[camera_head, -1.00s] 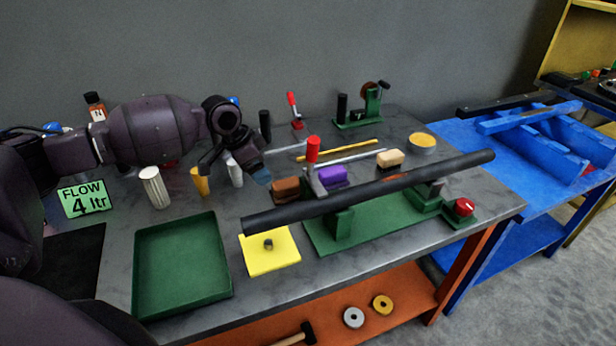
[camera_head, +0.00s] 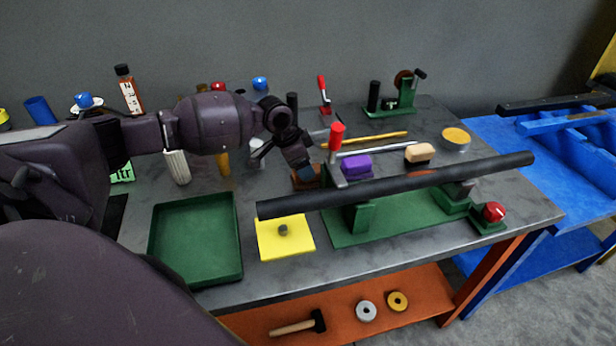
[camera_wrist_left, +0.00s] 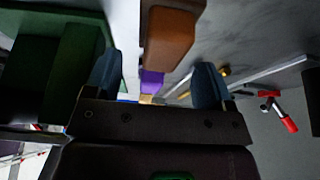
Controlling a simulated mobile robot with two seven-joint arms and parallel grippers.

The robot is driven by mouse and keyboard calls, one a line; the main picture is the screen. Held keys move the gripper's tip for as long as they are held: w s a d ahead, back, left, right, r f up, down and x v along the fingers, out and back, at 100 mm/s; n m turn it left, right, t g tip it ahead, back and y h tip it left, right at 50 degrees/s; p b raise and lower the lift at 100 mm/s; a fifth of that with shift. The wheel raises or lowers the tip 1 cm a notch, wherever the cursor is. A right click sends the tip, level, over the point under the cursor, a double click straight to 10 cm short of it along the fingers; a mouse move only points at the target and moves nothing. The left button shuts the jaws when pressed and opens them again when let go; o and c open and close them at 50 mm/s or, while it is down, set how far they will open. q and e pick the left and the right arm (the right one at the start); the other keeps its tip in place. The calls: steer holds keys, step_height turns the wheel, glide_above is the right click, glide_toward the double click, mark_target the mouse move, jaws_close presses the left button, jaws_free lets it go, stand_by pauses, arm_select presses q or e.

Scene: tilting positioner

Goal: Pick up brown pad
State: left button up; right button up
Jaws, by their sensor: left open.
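The brown pad (camera_head: 299,184) lies on the grey bench, left of the purple pad (camera_head: 356,164) and behind the dark bar. It is partly hidden by my left gripper (camera_head: 285,166), whose fingers are just above and beside it. In the left wrist view, the brown pad (camera_wrist_left: 172,40) shows beyond the gap between the two blue fingertips of my left gripper (camera_wrist_left: 156,82), nearer the right finger. The fingers are apart with nothing gripped; I cannot tell whether they touch the pad. My right gripper is not in view.
A long dark bar (camera_head: 420,180) on a green fixture (camera_head: 385,224) runs close in front of the pad. A red-handled clamp (camera_head: 337,150) stands just right of it. A green tray (camera_head: 195,240) and yellow plate (camera_head: 285,238) lie in front. A tan pad (camera_head: 419,153) is farther right.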

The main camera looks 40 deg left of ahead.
arm_select(q)
steer(key=shift+x, duration=1.85)
steer(key=shift+w+a, duration=0.1)
steer(key=shift+w, duration=0.05)
steer(key=shift+c, duration=0.2)
steer(key=c, duration=1)
